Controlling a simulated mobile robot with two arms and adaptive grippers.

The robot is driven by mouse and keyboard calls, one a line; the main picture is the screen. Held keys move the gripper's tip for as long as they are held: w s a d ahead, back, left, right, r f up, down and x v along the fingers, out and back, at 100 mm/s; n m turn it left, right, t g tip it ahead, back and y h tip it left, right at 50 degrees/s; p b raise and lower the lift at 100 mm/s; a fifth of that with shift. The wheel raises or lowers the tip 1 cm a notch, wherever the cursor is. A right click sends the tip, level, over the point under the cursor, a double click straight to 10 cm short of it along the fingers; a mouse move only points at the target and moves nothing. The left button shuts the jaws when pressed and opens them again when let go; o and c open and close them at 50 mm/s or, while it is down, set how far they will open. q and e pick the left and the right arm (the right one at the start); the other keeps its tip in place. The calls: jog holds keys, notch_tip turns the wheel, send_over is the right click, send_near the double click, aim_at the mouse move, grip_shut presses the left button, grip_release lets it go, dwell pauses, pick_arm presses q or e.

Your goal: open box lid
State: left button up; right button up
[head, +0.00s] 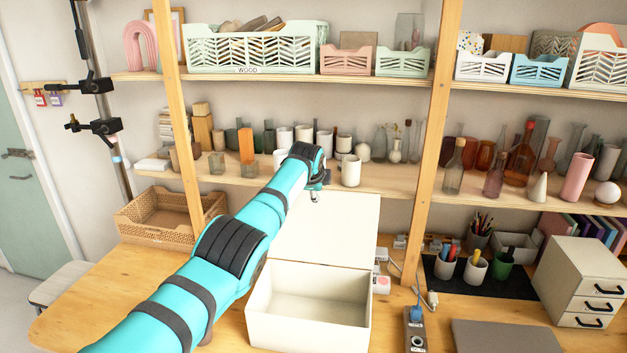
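A cream box (308,333) stands on the wooden table, with its empty inside showing. Its lid (335,229) is raised from the back edge and tilted up behind the box. My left arm crosses the picture from the lower left and covers the left part of the lid and part of the box's left side. My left gripper (315,193) is at the lid's upper edge, in front of the shelf. Its fingers are small and partly hidden, so I cannot tell whether they are open or touch the lid. My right gripper is not in view.
A shelf (400,178) with cups and glass vessels runs close behind the gripper. A woven basket (158,218) stands at the left. Power strip (414,330), laptop-like grey slab (505,337), pen cups and a drawer unit (583,283) stand right of the box.

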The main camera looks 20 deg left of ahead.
pick_arm(q)
jog(key=v, duration=1.1)
jog(key=shift+s+r, duration=0.15)
